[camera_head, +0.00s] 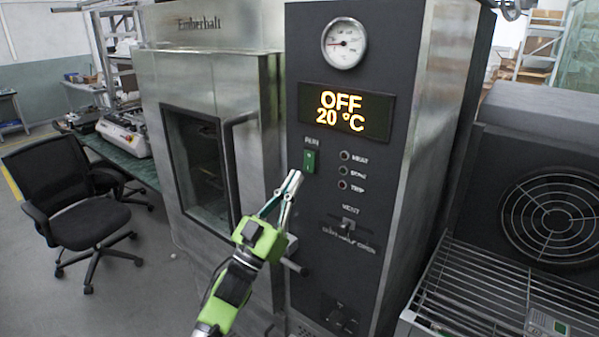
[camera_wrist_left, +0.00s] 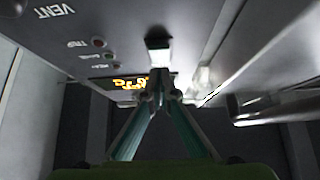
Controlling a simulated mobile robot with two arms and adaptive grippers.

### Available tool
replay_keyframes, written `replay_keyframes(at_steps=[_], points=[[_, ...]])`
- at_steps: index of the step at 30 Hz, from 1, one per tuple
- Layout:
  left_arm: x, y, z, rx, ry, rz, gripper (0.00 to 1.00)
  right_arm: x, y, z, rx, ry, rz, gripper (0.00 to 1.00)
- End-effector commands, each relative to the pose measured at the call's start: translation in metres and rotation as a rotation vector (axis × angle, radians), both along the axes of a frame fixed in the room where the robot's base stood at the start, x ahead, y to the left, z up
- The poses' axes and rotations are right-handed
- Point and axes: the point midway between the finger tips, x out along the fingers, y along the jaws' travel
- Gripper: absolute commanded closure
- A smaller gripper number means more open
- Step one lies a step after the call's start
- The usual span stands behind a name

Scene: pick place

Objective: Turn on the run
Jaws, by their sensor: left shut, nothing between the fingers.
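The RUN switch (camera_head: 309,161), a green rocker, sits on the dark control panel (camera_head: 313,232) below the display (camera_head: 346,111), which reads OFF and 20 °C. My left gripper (camera_head: 292,177) is shut and empty. In the head view its tips are just below and left of the switch; I cannot tell whether they touch the panel. In the left wrist view the shut fingers (camera_wrist_left: 158,75) point at the panel, which appears upside down with its display (camera_wrist_left: 132,88) partly behind them. I cannot make out the switch there. My right gripper is not in view.
Indicator lamps (camera_head: 344,171) and a vent lever (camera_head: 347,224) are right of my gripper. The oven door (camera_head: 200,167) with its handle (camera_head: 229,165) is on the left. A wire rack (camera_head: 480,290) and fan (camera_head: 549,217) stand right; an office chair (camera_head: 70,195) stands far left.

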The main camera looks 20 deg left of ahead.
Motion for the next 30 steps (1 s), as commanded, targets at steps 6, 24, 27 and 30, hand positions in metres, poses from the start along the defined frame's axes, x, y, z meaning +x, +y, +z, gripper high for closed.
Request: replay_keyframes(at_steps=[6,24,27,30], points=[[0.018,-0.006,-0.001,-0.001,-0.002,-0.001,1.00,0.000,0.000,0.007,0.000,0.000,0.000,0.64],[0.027,-0.010,-0.007,0.000,-0.003,0.000,1.00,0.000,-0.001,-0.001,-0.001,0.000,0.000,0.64],[0.032,-0.011,-0.009,-0.002,-0.011,0.000,1.00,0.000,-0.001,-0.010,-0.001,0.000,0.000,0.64],[0.031,-0.011,-0.006,-0.002,-0.009,0.000,1.00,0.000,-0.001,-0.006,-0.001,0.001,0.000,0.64]])
